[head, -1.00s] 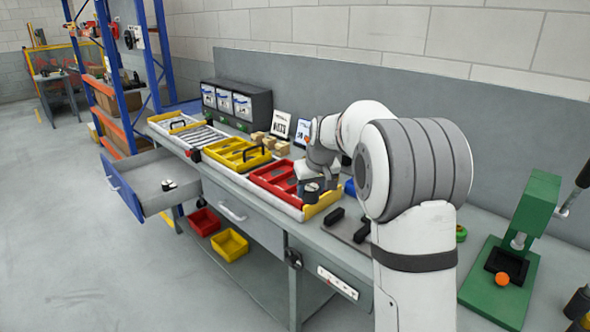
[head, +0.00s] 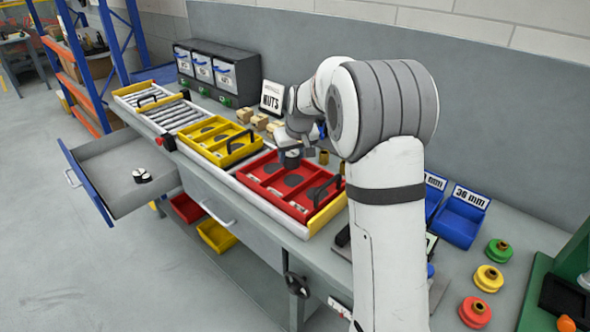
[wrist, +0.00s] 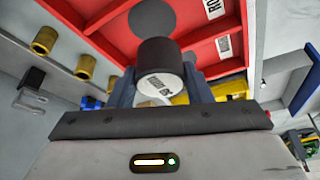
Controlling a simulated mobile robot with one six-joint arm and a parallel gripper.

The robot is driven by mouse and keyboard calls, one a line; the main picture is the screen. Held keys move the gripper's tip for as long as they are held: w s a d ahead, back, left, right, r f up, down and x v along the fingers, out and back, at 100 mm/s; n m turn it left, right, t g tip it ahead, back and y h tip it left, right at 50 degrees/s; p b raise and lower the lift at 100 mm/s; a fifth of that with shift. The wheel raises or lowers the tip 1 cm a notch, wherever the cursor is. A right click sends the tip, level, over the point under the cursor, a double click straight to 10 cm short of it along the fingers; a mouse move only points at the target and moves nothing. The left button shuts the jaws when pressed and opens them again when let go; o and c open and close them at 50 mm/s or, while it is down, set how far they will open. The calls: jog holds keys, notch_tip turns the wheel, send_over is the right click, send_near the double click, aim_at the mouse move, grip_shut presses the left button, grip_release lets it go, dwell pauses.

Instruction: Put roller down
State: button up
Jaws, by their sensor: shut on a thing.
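My gripper (wrist: 160,92) is shut on a dark roller with a white, printed end face (wrist: 162,88). In the head view my gripper (head: 290,148) and the dark roller (head: 292,160) are over the back part of the red carrier (head: 262,184). The red carrier has dark round spots, compartments and a black handle. In the wrist view the roller is in front of the red carrier's floor (wrist: 110,22), near a dark round spot. I cannot tell whether it touches the carrier.
A yellow carrier (head: 200,133) stands left of the red one on the conveyor. A black-and-white part (head: 142,175) lies in the open drawer (head: 110,172). Brass bushings (wrist: 45,38) stand behind the red carrier. Blue bins (head: 462,218) and coloured knobs (head: 488,278) are at the right.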

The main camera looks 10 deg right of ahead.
jog(key=shift+w+d+f, duration=0.1)
jog(key=shift+d+f, duration=0.05)
jog(key=shift+f, duration=0.8)
jog(key=shift+d+f, duration=0.1)
jog(key=shift+f, duration=1.7)
jog(key=shift+f, duration=0.2)
jog(key=o, duration=1.1)
jog(key=shift+r, duration=0.1)
